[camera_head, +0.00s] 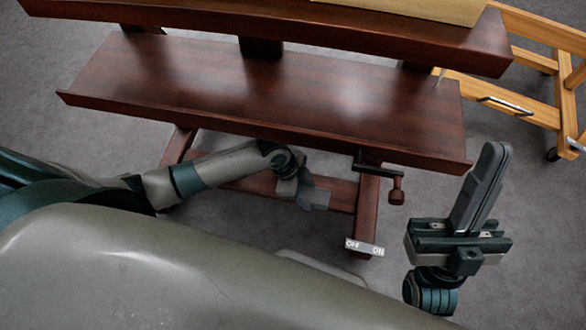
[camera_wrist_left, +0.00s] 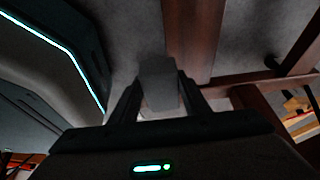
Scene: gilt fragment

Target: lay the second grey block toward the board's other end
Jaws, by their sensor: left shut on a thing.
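A grey block (camera_wrist_left: 158,86) is between the two dark fingers of my left gripper (camera_wrist_left: 158,98) in the left wrist view. In the head view my left gripper (camera_head: 303,192) is low, below the front edge of the dark red wooden bench, and the block is hard to tell from the fingers. My right gripper (camera_head: 484,188) is at the right, beyond the bench's right end, pointing up the picture with its fingers together and nothing seen between them. A pale flat board (camera_head: 420,8) lies at the top edge on the upper ledge, mostly cut off. No other grey block is visible.
The dark red bench's lower shelf (camera_head: 260,95) is bare, with a raised front lip. A crank handle (camera_head: 385,178) sticks out below it near the right leg. A light wooden cart (camera_head: 535,100) stands at the right. Grey floor is open between the bench and cart.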

